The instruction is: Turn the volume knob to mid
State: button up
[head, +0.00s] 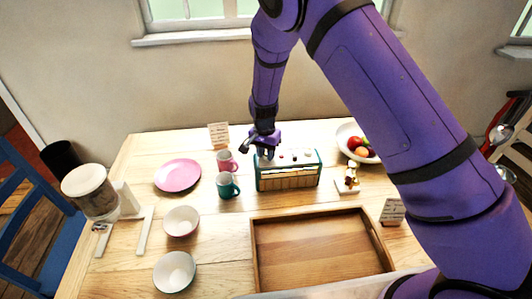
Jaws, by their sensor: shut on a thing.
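A teal and wood radio (288,172) stands upright towards the back middle of the wooden table. Small knobs (295,155) show along its top. My gripper (265,154) points down at the left end of the radio's top, fingers close together. It is shut on a knob there, which the fingers hide. The mark on that knob and how far it is turned cannot be seen.
Pink (226,161) and teal (228,186) mugs stand just left of the radio. A fruit bowl (343,133) stands to its right. A wooden tray (256,250) lies in front. A pink plate (177,175) and two bowls (181,221) are at left.

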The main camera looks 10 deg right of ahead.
aim_at(265, 154)
dwell(0.3)
jog(key=o, duration=0.9)
jog(key=r, duration=1.1)
jog(key=shift+w+a, duration=0.15)
jog(key=shift+a, duration=0.1)
